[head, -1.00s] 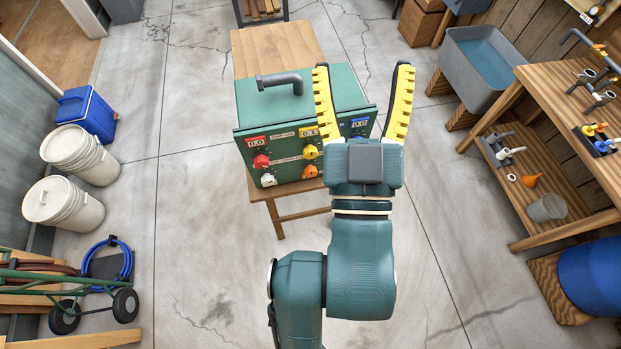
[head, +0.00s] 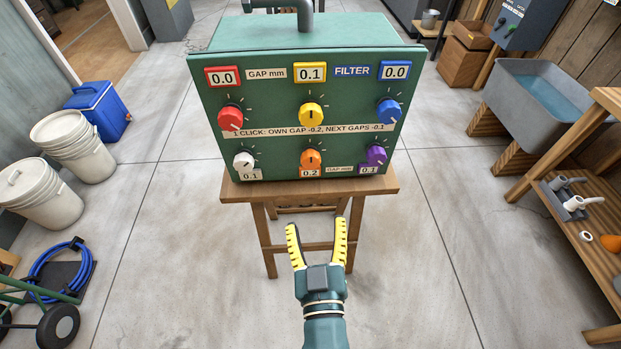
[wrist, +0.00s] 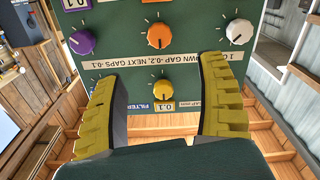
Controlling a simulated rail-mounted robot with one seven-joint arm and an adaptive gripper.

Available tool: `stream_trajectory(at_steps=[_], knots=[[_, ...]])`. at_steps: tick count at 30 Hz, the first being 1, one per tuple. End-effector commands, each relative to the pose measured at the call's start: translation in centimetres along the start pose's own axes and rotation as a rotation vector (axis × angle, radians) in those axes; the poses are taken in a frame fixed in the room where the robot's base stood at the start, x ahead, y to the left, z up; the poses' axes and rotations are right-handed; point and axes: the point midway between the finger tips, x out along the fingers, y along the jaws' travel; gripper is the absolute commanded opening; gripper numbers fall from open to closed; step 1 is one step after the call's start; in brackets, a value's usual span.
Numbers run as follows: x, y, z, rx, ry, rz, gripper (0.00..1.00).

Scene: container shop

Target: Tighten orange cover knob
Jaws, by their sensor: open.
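The orange knob (head: 311,159) is at the bottom middle of the green panel box (head: 300,40), with a display reading 0.2 below it. In the wrist view the orange knob (wrist: 160,36) shows upside down beyond the fingertips. Red (head: 230,118), yellow (head: 311,114) and blue (head: 388,111) knobs form the top row, with displays 0.0, 0.1 and 0.0. White (head: 244,161) and purple (head: 376,155) knobs flank the orange one, both reading 0.1. My gripper (head: 317,232) is open and empty, below the panel in the head view, apart from every knob.
The box stands on a wooden table (head: 340,188). A label across the panel reads "1 click: own gap -0.2, next gaps -0.1". White buckets (head: 68,138) and a blue cooler (head: 97,112) stand left. A sink (head: 540,95) and wooden bench stand right. The floor between is clear.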

Motion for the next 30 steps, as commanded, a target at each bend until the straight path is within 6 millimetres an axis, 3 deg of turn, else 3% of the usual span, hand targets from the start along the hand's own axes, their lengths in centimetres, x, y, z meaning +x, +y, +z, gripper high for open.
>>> stream_trajectory(at_steps=[5,21,30], knots=[[2.1,0.1,-0.2,0.001,0.004,0.002,0.73],[13.8,0.0,0.0,0.001,0.002,0.0,0.73],[16.3,0.1,-0.2,0.0,0.001,0.0,0.73]])
